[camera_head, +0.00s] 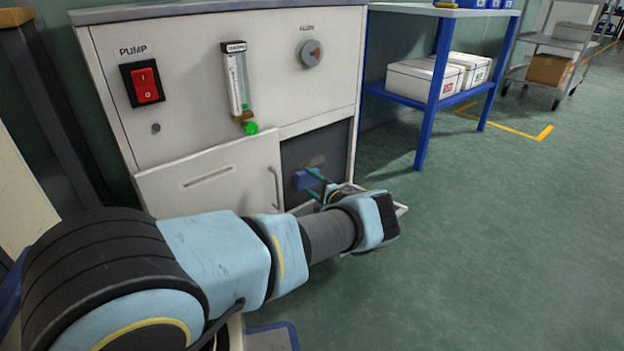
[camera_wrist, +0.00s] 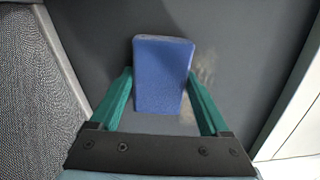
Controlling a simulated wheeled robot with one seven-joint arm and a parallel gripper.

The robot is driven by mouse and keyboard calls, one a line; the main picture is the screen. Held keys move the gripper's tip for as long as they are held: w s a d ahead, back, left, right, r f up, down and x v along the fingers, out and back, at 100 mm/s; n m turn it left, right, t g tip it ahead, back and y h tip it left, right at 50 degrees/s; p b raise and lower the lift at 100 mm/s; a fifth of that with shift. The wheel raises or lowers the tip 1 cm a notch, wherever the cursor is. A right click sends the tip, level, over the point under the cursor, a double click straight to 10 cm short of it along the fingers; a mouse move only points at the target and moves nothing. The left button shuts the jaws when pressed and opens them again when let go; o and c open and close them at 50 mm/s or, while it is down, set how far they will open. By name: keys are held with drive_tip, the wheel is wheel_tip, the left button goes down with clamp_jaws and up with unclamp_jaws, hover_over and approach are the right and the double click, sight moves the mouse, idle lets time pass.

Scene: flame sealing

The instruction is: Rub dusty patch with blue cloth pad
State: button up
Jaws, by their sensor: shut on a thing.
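The blue cloth pad (camera_head: 303,180) is a block held between the green fingers of my gripper (camera_head: 318,183), inside the open dark recess of the white cabinet. In the wrist view, my gripper (camera_wrist: 160,92) is shut on the pad (camera_wrist: 163,66), with one finger along each side. The dusty patch (camera_wrist: 205,76) is a pale smear on the dark panel, just right of the pad. It also shows as a light smudge (camera_head: 316,160) above the pad in the head view. The pad may cover part of it. I cannot tell whether the pad touches the panel.
The cabinet front (camera_head: 212,180) borders the recess on the left. A red pump switch (camera_head: 145,84), a flow meter (camera_head: 237,82) and a round knob (camera_head: 310,53) sit above. A blue-framed shelf (camera_head: 437,88) with white boxes stands right. The green floor on the right is clear.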

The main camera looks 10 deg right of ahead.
sight(302, 176)
drive_tip(key=shift+s+a+r+p, duration=0.15)
drive_tip(key=shift+a+p, duration=0.25)
drive_tip(key=shift+a, duration=0.05)
drive_tip(key=shift+s+a+r+p, duration=0.1)
drive_tip(key=shift+s+a+p, duration=0.05)
drive_tip(key=shift+a+p, duration=0.25)
drive_tip(key=shift+s+a+f+p, duration=0.1)
drive_tip(key=shift+s+a+p, duration=0.25)
drive_tip(key=shift+a+p, duration=0.25)
drive_tip(key=shift+s+d+r+p, duration=0.15)
drive_tip(key=shift+r+p, duration=0.85)
drive_tip(key=shift+r, duration=0.5)
drive_tip(key=b, duration=0.1)
drive_tip(key=w+d+b, duration=0.1)
drive_tip(key=b, duration=0.1)
drive_tip(key=shift+d+f, duration=0.3)
drive_tip(key=shift+w+d+r+b, duration=0.1)
drive_tip(key=shift+w+d+b, duration=0.3)
drive_tip(key=shift+d+b, duration=0.55)
drive_tip(key=shift+w+d+r+b, duration=0.1)
drive_tip(key=shift+w+d+b, duration=0.4)
drive_tip(key=shift+b, duration=0.95)
drive_tip(key=shift+w+d+r+b, duration=0.1)
drive_tip(key=shift+w+d+b, duration=0.25)
drive_tip(key=shift+d+b, duration=0.6)
drive_tip(key=shift+a+f+b, duration=0.1)
drive_tip(key=shift+a+b, duration=0.05)
drive_tip(key=shift+b, duration=0.35)
